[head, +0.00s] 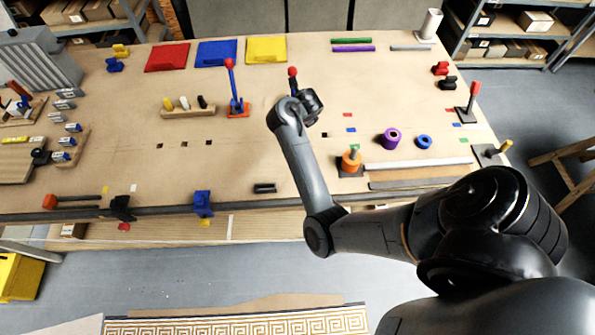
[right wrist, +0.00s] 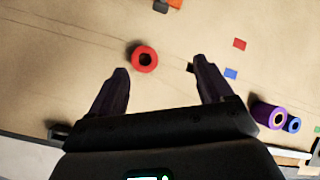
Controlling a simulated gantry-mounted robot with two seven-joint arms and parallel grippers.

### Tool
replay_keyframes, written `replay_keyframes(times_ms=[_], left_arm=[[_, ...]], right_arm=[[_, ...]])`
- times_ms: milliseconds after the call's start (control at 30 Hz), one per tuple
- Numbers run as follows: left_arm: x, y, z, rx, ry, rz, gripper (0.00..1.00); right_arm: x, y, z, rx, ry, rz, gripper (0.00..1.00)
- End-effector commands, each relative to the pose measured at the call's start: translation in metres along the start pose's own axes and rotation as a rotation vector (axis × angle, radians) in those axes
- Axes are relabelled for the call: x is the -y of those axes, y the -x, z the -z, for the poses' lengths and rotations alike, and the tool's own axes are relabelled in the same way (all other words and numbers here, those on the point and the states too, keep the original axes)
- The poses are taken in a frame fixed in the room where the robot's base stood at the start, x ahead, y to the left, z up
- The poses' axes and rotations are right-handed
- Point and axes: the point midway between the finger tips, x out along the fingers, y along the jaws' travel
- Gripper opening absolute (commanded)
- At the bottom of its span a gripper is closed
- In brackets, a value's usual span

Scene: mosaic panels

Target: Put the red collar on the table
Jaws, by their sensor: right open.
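The red collar (right wrist: 144,59) shows in the right wrist view as a ring with a dark centre, its shadow beside it. It appears to rest on the table (head: 130,160). My right gripper (right wrist: 162,72) is open, its two fingers apart on either side of the picture. The collar lies between their lines, nearer the left finger, with no visible contact. In the head view my wrist and arm hide the fingertips and I cannot make out the collar. My left gripper is not in view.
A purple collar (head: 390,138) and a blue collar (head: 424,142) stand right of my arm. An orange collar (head: 351,161) sits around a post. A red-knobbed blue lever (head: 231,80) stands left of my wrist; another red knob (head: 292,71) shows behind it. The table's middle left is mostly clear.

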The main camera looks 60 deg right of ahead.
Motion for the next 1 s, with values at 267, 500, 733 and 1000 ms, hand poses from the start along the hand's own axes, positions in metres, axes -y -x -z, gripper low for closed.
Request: replay_keyframes(times_ms=[267, 500, 733, 1000], left_arm=[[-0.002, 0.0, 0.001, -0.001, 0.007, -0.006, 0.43], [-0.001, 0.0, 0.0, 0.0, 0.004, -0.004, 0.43], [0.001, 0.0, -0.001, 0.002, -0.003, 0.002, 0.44], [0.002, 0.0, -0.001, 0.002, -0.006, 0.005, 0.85]], right_arm=[[-0.056, 0.053, 0.021, 0.245, 1.458, 0.042, 0.8], [-0.159, 0.121, 0.14, 0.472, 2.711, -0.055, 0.8], [-0.196, 0.177, 0.239, -0.606, -2.745, 0.12, 0.8], [-0.202, 0.196, 0.268, -0.615, -2.521, 0.117, 0.8]])
